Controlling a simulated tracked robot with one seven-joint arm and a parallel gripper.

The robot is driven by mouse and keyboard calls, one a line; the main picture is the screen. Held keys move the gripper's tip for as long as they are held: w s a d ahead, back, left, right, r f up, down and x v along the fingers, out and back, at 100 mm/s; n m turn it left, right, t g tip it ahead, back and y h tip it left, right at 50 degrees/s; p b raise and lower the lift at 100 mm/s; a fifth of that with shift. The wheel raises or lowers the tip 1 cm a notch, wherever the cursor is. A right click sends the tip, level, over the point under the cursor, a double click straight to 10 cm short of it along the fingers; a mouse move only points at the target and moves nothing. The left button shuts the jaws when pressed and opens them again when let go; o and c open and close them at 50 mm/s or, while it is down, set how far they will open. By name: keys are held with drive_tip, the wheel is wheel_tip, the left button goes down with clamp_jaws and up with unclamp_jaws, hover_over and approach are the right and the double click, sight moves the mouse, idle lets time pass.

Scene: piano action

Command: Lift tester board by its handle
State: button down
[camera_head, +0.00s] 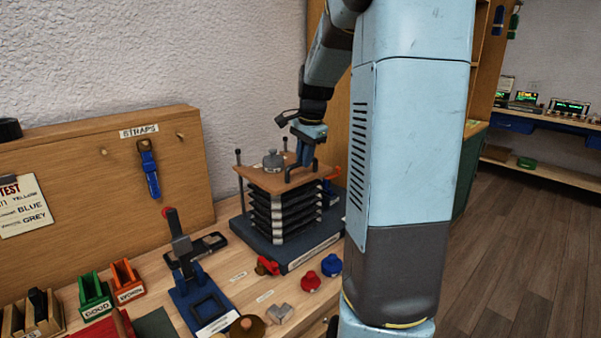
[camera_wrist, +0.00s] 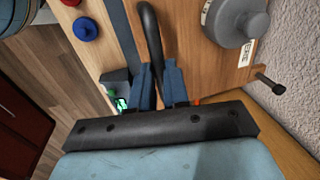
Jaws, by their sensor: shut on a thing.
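The tester board (camera_head: 262,181) is a flat wooden plate on top of a black bellows stack (camera_head: 284,212), which stands on a dark blue base (camera_head: 250,235). A grey round weight (camera_head: 272,161) sits on the board. The board's dark handle (camera_wrist: 152,35) is a bent bar, seen rising between my fingers in the wrist view. My gripper (camera_head: 305,158) points down at the board's right part, its blue fingers (camera_wrist: 160,85) closed around the handle. The board also fills much of the wrist view (camera_wrist: 190,62).
Thin posts (camera_head: 239,157) stand beside the board. A blue press-like tool (camera_head: 190,270), red knob (camera_head: 310,282), blue knob (camera_head: 331,265), green box (camera_head: 94,294) and orange box (camera_head: 127,280) are on the bench. A wooden panel with a blue strap (camera_head: 149,170) stands behind.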

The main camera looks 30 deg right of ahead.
drive_tip(key=shift+w+r, duration=0.15)
drive_tip(key=shift+r, duration=0.15)
drive_tip(key=c, duration=1.1)
unclamp_jaws()
drive_tip(key=shift+w+f, duration=0.1)
wheel_tip(320, 180, up, 13)
drive_tip(key=s, duration=0.2)
drive_tip(key=shift+s+d+r, duration=0.2)
drive_tip(key=shift+s+d, duration=0.15)
